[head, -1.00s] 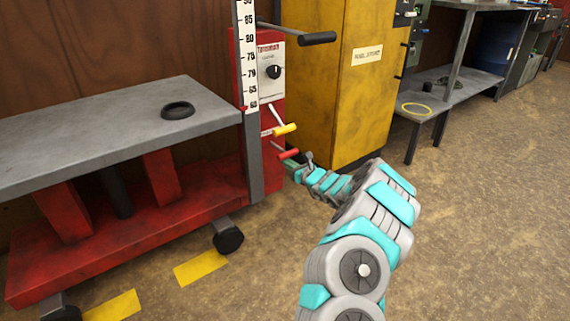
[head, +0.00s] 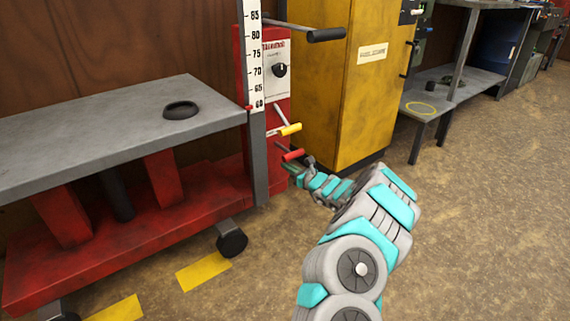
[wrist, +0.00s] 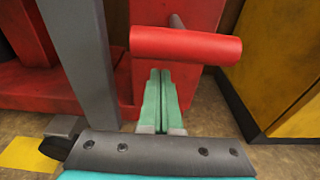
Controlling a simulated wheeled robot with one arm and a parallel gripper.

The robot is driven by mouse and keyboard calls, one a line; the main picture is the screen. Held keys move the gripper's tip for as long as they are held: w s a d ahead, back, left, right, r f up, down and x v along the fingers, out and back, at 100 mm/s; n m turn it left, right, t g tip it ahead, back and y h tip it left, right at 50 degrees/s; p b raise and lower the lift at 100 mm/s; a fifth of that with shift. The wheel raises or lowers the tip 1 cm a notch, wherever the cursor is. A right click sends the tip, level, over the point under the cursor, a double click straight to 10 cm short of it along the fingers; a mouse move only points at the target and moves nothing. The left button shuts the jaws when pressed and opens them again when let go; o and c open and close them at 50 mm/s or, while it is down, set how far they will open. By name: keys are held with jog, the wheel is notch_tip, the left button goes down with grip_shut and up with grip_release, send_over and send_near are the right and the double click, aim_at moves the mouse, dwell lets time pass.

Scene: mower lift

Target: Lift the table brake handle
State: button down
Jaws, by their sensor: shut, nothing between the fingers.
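A red-gripped handle (head: 293,155) sticks out low on the lift's red column (head: 278,178). A yellow-gripped handle (head: 290,129) sits just above it. I cannot read a label telling which one is the brake. In the wrist view the red grip (wrist: 186,45) lies crosswise near the top, on a dark rod. My gripper (wrist: 161,78) has its green fingers pressed together and empty, with the tips just below the red grip in the picture. I cannot tell whether they touch it. In the head view my gripper (head: 290,169) is small, just below the red handle.
The grey lift table (head: 90,135) stands left of the column and carries a dark ring (head: 181,110). A grey upright post (wrist: 82,60) is close at the left of my gripper. A yellow cabinet (head: 345,110) stands at the right. The floor at right is clear.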

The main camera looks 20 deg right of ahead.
jog(key=f+p+v, duration=0.1)
jog(key=v, duration=0.8)
jog(key=shift+s+p, duration=0.35)
jog(key=shift+s, duration=0.15)
jog(key=shift+d, duration=0.15)
jog(key=shift+r, duration=0.15)
